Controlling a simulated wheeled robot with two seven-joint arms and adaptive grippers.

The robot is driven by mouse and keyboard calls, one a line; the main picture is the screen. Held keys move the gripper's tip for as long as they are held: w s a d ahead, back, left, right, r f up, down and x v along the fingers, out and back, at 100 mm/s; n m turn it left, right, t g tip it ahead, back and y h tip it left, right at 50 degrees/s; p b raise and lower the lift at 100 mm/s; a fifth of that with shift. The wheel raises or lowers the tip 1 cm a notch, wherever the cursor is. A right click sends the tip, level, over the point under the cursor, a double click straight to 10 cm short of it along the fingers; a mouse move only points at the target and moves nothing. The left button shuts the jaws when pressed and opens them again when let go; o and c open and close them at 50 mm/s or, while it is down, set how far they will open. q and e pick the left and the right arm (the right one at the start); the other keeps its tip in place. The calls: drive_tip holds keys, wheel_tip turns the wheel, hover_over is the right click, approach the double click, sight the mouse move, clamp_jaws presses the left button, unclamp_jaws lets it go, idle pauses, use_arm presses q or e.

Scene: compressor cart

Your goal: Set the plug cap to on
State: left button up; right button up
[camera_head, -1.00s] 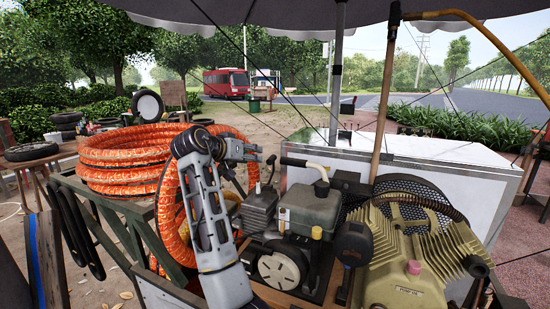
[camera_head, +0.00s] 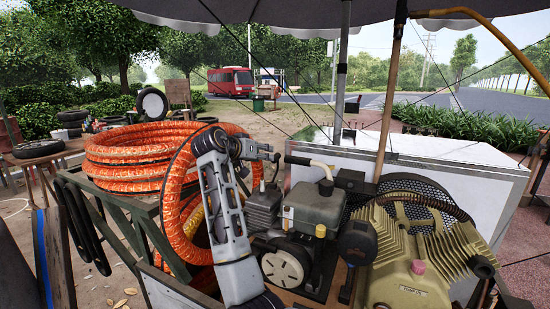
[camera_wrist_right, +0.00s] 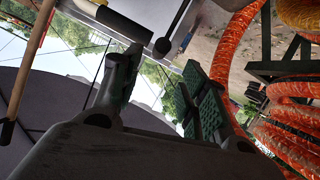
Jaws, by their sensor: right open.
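The small engine (camera_head: 318,210) sits on the cart with its finned cylinder (camera_head: 262,208) on the left. A short dark stem with a rounded end (camera_head: 274,168) rises by the cylinder and may be the plug cap; it is too small to be sure. A dark rod with a rounded end (camera_wrist_right: 164,44), possibly the same part, shows ahead of my fingers in the right wrist view. My right gripper (camera_head: 272,152) is above the cylinder, left of the black handle (camera_head: 298,160). Its fingers (camera_wrist_right: 158,75) are apart and empty. My left gripper is out of view.
Coiled orange hose (camera_head: 125,155) stands on the left, close to my right arm, and fills the right of the wrist view (camera_wrist_right: 237,50). The olive pump (camera_head: 415,265), a pole (camera_head: 388,100) and a white box (camera_head: 450,165) are on the right.

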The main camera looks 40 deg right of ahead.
sight(275, 156)
drive_tip(key=shift+x, duration=4.7)
clamp_jaws()
